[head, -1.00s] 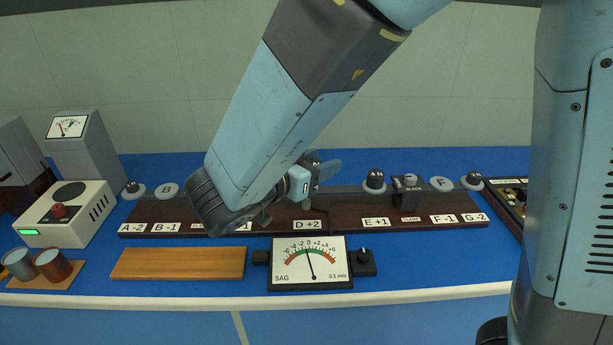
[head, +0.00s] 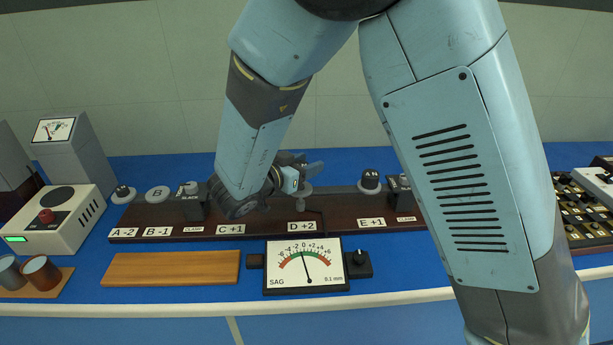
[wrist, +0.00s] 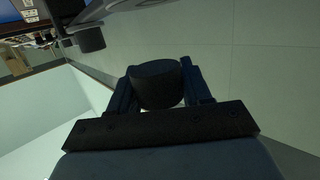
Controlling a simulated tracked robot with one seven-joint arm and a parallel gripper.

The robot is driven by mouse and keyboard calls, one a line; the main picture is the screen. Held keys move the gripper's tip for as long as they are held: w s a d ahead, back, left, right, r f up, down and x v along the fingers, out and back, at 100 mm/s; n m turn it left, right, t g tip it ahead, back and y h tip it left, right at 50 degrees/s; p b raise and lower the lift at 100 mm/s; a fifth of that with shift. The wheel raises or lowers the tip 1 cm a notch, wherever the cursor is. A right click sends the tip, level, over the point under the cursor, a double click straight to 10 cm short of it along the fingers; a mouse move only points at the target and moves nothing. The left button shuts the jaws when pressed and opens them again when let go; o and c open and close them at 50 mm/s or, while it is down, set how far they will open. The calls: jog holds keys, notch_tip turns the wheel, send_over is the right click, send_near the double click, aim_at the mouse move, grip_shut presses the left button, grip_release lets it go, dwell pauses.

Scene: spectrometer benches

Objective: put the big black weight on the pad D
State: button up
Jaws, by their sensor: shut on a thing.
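My gripper (head: 300,170) is above the dark beam, near the D +2 label (head: 302,227), and mostly behind my own arm. In the wrist view my gripper (wrist: 157,82) is shut on a black cylindrical weight (wrist: 155,86), one finger on each side. The head view does not clearly show the held weight. Pad D is largely covered by my gripper there, so I cannot tell whether the weight touches it. Smaller dark weights stand at A (head: 122,191) and E (head: 370,180).
Pad B (head: 157,194) is empty. The SAG meter (head: 305,266) and a wooden board (head: 170,268) lie in front. My arm hides the F and G end.

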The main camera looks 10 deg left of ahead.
jog(key=shift+w+a+f, duration=0.1)
jog(key=shift+w+f, duration=0.35)
jog(key=shift+f, duration=1.65)
jog(key=o, duration=1.3)
jog(key=shift+f, duration=0.1)
jog(key=shift+a, duration=0.1)
jog(key=v, duration=1.2)
jog(key=shift+w, duration=0.1)
